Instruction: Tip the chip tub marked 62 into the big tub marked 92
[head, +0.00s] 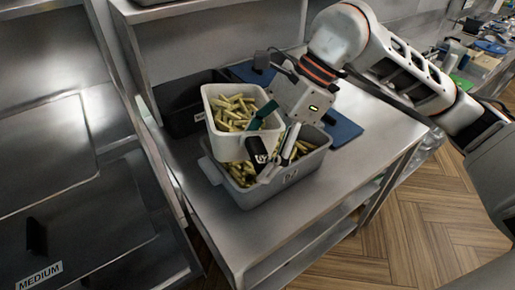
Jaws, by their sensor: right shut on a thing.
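The chip tub (228,147) is white-grey and full of pale yellow chips. It is held roughly upright over the left back part of the big tub, and I cannot read a number on it. The big tub (262,196) is grey, stands on the steel table and has chips in it. Its front label is small and looks like 92. My right gripper (266,143) is shut on the right side of the chip tub. The chip tub and gripper hide part of the big tub's inside. My left gripper is out of view.
A black bin (178,112) stands behind the chip tub at the left. A blue mat (346,130) lies right of the big tub. The steel table (330,190) is bare at the front right. A steel unit marked MEDIUM (40,275) is at the left.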

